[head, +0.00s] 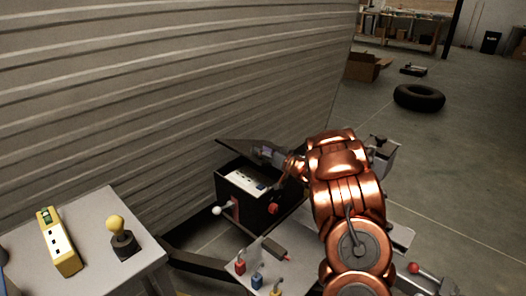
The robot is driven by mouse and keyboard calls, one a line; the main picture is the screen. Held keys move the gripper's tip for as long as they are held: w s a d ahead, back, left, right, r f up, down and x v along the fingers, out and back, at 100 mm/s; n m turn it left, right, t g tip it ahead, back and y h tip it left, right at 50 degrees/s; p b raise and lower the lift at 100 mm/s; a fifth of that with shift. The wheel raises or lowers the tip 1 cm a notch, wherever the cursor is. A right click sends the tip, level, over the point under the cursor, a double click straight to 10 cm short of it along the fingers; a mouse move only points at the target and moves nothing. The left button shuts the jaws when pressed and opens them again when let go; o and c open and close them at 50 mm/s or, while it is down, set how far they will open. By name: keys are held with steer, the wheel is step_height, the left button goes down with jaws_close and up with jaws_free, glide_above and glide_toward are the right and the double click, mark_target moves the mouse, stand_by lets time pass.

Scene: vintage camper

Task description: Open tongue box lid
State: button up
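The tongue box (233,205) is a black box beside the ribbed camper wall, in the middle of the head view. Its dark lid (235,146) stands raised and tilted at the back, so the inside shows from above. A pale panel (243,180) with dark spots and a small blue part is visible inside. My gripper (264,153) is at the raised lid, above the box's right rear part. Its fingers are small and partly hidden by my copper arm, so I cannot tell whether they are open or touch the lid. My arm also hides the box's right side.
A white-knobbed lever (217,210) sticks out at the box's front left. Red, blue and yellow fittings (257,280) stand in front. A tire (419,97) lies far right.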

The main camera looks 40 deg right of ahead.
steer(key=shift+s, duration=0.1)
steer(key=v, duration=1.1)
steer(key=shift+s, duration=0.4)
steer(key=shift+d, duration=0.15)
